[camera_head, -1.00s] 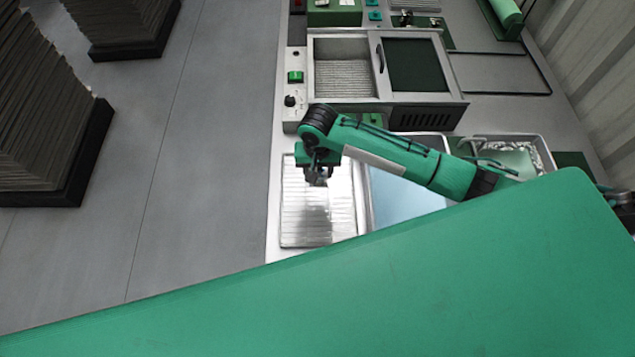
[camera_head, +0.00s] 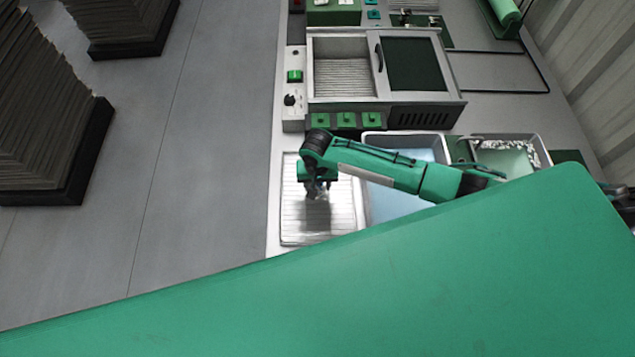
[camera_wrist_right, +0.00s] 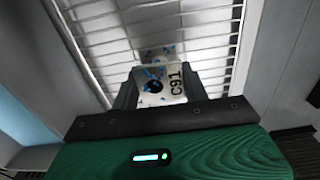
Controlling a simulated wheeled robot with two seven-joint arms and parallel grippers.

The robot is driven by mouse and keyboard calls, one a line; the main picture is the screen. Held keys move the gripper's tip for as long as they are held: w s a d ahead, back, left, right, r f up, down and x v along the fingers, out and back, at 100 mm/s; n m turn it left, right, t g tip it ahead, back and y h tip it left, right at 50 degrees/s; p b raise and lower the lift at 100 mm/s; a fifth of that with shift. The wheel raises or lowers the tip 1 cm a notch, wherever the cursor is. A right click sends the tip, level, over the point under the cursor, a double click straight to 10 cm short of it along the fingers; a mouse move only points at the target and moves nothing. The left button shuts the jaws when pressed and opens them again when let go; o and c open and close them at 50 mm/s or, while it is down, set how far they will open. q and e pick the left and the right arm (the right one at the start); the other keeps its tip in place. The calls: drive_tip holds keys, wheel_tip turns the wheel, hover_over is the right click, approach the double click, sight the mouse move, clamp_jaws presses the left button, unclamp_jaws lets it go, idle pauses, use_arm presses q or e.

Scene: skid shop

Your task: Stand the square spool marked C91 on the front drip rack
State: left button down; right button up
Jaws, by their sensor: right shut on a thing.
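My right gripper (camera_head: 317,190) is over the wire drip rack (camera_head: 291,222) at the near left of the bench. It is shut on a small whitish spool (camera_wrist_right: 150,84) marked C91, with blue spots and a dark hole, seen between the fingers in the right wrist view. The rack's bars also show there behind the spool (camera_wrist_right: 213,15). The spool's underside is hidden, so I cannot tell whether it touches the rack. In the head view the spool is too small and shaded to make out well. My left gripper is not in view.
Right of the rack is a basin of blue liquid (camera_head: 391,204), then a tray of pale green liquid (camera_head: 505,160).

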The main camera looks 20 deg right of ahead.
drive_tip(key=o, duration=0.8)
drive_tip(key=shift+o, duration=0.2)
wheel_tip(320, 180, up, 12)
drive_tip(key=b, duration=0.1)
drive_tip(key=shift+b, duration=0.4)
